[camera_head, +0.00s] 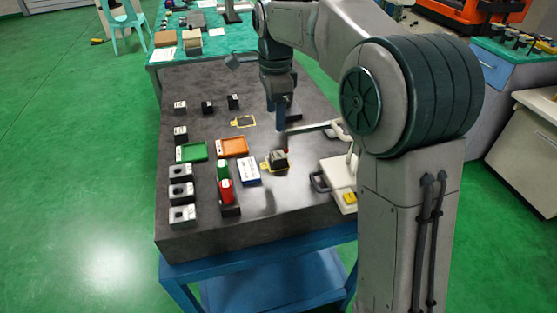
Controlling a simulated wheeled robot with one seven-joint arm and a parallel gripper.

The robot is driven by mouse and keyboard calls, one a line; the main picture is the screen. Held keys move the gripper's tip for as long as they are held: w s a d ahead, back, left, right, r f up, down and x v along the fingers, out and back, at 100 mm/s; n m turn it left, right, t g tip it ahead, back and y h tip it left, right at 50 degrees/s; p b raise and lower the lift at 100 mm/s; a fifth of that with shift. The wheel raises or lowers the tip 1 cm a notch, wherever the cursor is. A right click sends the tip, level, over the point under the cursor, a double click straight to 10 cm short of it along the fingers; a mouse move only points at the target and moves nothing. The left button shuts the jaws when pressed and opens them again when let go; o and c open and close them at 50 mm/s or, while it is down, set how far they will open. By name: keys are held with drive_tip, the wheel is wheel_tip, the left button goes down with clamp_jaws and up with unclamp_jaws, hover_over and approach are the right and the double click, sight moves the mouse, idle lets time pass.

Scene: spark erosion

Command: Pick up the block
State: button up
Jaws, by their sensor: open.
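A dark block (279,157) sits on a yellow-edged marking toward the right of the dark stone table top (250,206). My gripper (283,127) points down over the table's right half, above and behind the dark block, and looks empty. The fingers show small and nearly edge-on, and the gap between them is hard to see.
A green tray (192,152), an orange tray (232,146), a red bottle (226,191) and a blue-white box (249,171) stand near the block. A cream device with a dark handle (341,183) is at the right edge.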

hover_over(278, 155)
drive_tip(key=f, duration=0.8)
drive_tip(key=shift+s+a+f, duration=0.2)
drive_tip(key=shift+f, duration=0.1)
drive_tip(key=shift+w+d+f+p, duration=0.15)
drive_tip(key=shift+f+p, duration=0.1)
drive_tip(key=shift+f, duration=1.1)
drive_tip(key=shift+w+d+f+p, duration=0.1)
drive_tip(key=shift+f+p, duration=0.1)
drive_tip(key=shift+f, duration=1.1)
drive_tip(key=c, duration=1.3)
drive_tip(key=shift+r, duration=0.1)
drive_tip(key=shift+c, duration=0.2)
